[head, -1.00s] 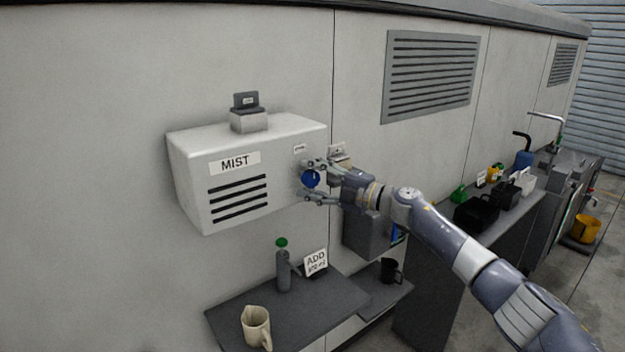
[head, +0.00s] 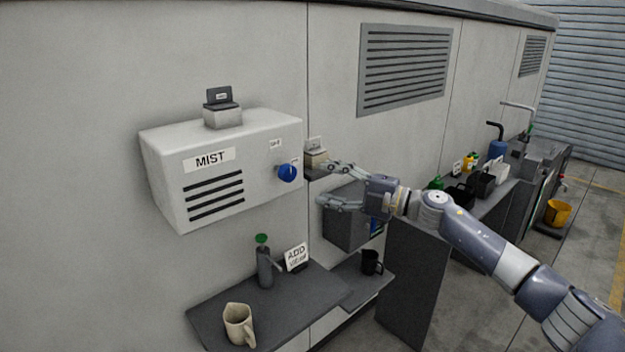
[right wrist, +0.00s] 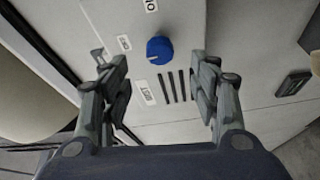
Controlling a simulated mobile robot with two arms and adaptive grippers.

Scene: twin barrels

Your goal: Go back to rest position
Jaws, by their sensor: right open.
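My right gripper (head: 322,186) is open and empty, to the right of the white MIST box (head: 225,150) on the wall. The blue knob (head: 287,173) on the box's right end stands clear of the fingers, with a gap between. In the right wrist view the blue knob (right wrist: 160,50) shows beyond and between the two open fingers (right wrist: 163,95), not touched by them. My left gripper is not in view.
A dark shelf (head: 215,320) below the box holds a beige pitcher (head: 238,324), a grey bottle (head: 264,265) and an ADD sign (head: 297,257). A black mug (head: 372,262) stands on a lower shelf. A counter with several items runs behind my right arm.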

